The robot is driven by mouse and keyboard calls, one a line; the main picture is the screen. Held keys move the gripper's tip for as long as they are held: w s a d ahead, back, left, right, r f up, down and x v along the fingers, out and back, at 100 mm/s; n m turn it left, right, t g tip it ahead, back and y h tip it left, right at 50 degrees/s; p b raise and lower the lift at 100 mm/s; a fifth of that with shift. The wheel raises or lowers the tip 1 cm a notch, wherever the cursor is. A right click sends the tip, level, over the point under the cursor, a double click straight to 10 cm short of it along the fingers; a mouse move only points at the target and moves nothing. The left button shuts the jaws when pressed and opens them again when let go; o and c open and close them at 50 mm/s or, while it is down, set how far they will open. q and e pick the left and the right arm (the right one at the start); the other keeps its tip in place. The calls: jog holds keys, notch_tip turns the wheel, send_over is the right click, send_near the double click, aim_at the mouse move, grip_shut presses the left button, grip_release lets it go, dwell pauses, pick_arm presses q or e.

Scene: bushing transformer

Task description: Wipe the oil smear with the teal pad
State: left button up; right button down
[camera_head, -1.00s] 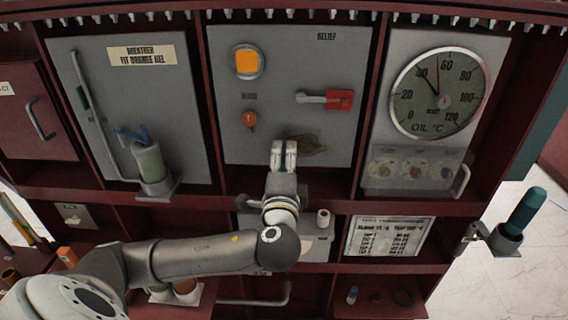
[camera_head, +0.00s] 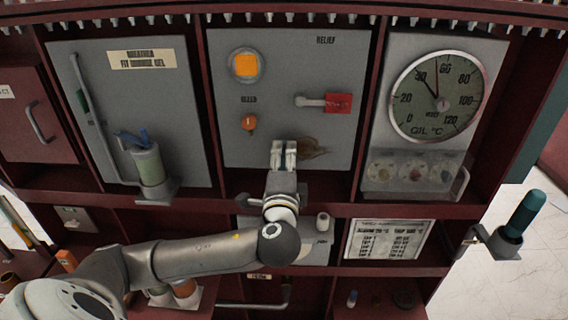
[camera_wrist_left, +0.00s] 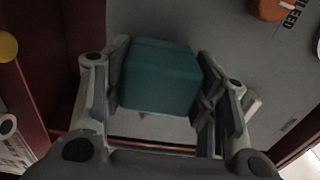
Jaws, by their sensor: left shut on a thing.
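The oil smear (camera_head: 314,148) is a brown patch low on the grey middle panel (camera_head: 280,85), in the head view. My left gripper (camera_head: 284,150) is in front of the panel's lower part, just left of the visible smear, and may hide some of it. In the left wrist view my left gripper (camera_wrist_left: 165,100) is shut on the teal pad (camera_wrist_left: 160,78), a block held between its fingers. I cannot tell whether the pad touches the panel. My right gripper is not in view.
An orange knob (camera_head: 249,122) and a red-handled relief lever (camera_head: 337,103) stick out above the smear. The oil gauge (camera_head: 437,97) is on the right panel. A breather cylinder (camera_head: 148,165) stands at left. A small white cylinder (camera_head: 323,221) is below right.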

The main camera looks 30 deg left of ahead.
pick_arm(q)
jog(key=shift+w, duration=0.25)
